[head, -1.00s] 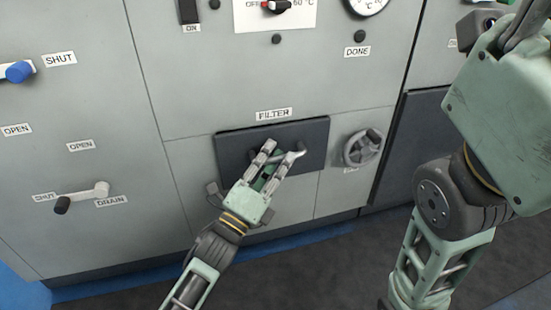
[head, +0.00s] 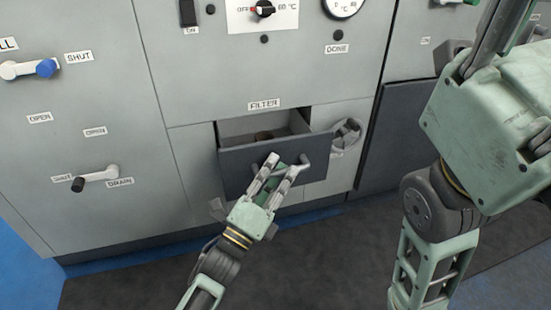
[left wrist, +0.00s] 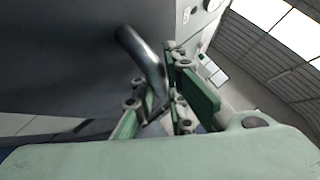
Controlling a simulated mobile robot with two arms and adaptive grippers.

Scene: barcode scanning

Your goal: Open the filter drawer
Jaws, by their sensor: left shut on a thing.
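The dark grey filter drawer (head: 240,166) sits under the FILTER label (head: 264,105) in the head view. It stands pulled out from the grey cabinet, and its open top shows a brownish thing inside, too small to make out. My left gripper (head: 283,162) is at the drawer's front, shut on the metal handle (left wrist: 146,62). In the left wrist view the curved handle runs down between my fingers (left wrist: 165,108). My right arm is at the right of the head view, and its gripper (head: 490,35) is only partly in the picture, its fingertips cut off.
A round handwheel (head: 345,133) is just right of the drawer. A lever with a black knob (head: 95,178) by the DRAIN label and a blue-tipped lever (head: 30,69) are at the left. The dark floor mat (head: 130,275) in front is clear.

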